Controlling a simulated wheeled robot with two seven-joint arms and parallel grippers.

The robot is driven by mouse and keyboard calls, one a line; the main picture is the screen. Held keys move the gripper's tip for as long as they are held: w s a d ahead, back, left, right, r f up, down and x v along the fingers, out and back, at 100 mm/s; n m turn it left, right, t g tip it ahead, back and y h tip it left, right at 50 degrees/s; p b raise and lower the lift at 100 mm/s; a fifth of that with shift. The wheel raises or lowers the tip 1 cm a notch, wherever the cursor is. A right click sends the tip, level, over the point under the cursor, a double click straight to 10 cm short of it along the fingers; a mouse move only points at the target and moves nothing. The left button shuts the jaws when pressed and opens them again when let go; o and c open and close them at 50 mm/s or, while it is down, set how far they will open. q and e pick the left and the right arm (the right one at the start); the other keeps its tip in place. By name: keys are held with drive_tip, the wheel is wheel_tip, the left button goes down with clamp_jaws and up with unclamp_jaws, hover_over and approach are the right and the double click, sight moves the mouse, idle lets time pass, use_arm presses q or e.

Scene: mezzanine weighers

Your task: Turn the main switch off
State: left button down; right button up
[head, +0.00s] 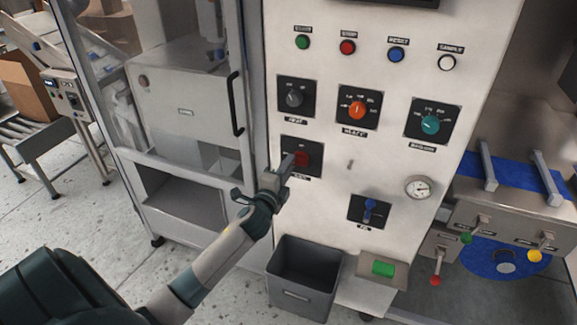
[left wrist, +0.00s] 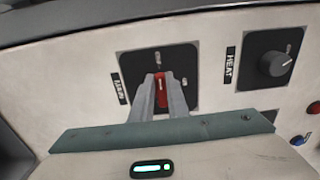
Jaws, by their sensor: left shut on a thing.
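The main switch (head: 302,159) is a red handle on a black square plate, low at the left of the white panel in the head view. In the left wrist view the red handle (left wrist: 161,92) stands between my two fingers and points up the picture toward a small mark on its plate. A second small mark is at the plate's right; both are too small to read. The label beside the plate reads MAIN. My left gripper (head: 289,168) is shut on the red handle, and its fingers cover part of the plate. My right gripper is in neither view.
Above the switch is a grey knob (head: 294,98), with orange (head: 357,110) and teal (head: 430,125) knobs to its right. A blue lever (head: 369,210) and gauge (head: 420,187) are lower right. A grey bin (head: 304,275) stands below. A glass-fronted cabinet with a black handle (head: 235,104) is at left.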

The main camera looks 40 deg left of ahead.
use_arm(q)
drive_tip(key=c, duration=1.7)
unclamp_jaws()
drive_tip(key=shift+a, duration=0.1)
drive_tip(key=shift+s, duration=0.15)
